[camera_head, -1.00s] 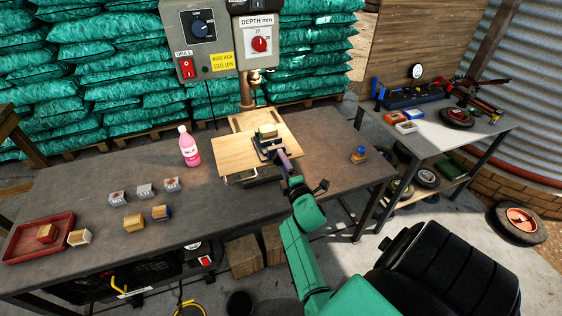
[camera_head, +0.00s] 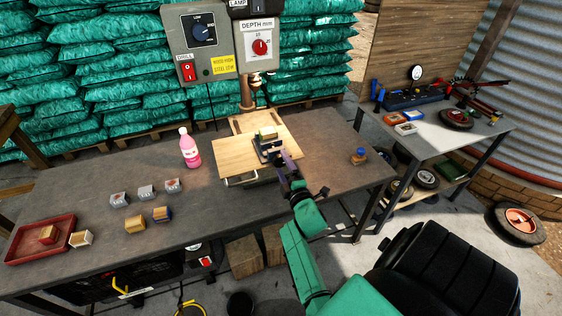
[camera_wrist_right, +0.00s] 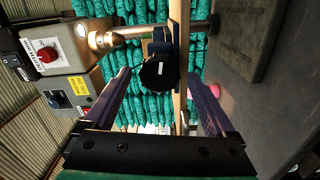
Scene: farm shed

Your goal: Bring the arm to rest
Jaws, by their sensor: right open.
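My right gripper (camera_head: 272,152) is at the front edge of the wooden board under the drill press in the head view. In the right wrist view its two purple fingers (camera_wrist_right: 160,95) are spread wide apart, with nothing gripped between them. Beyond and between the fingers is a dark round knob (camera_wrist_right: 157,74) on a blue-black fixture. In the head view a small wooden block (camera_head: 267,133) sits in the clamp on the board (camera_head: 235,156). My left gripper is not in view.
The drill press control box (camera_head: 206,35) stands above the board. A pink bottle (camera_head: 189,148) stands left of it. Several small blocks and a red tray (camera_head: 22,250) lie on the left of the bench. A small blue-topped item (camera_head: 358,155) is at the right. A side table (camera_head: 470,140) stands beyond.

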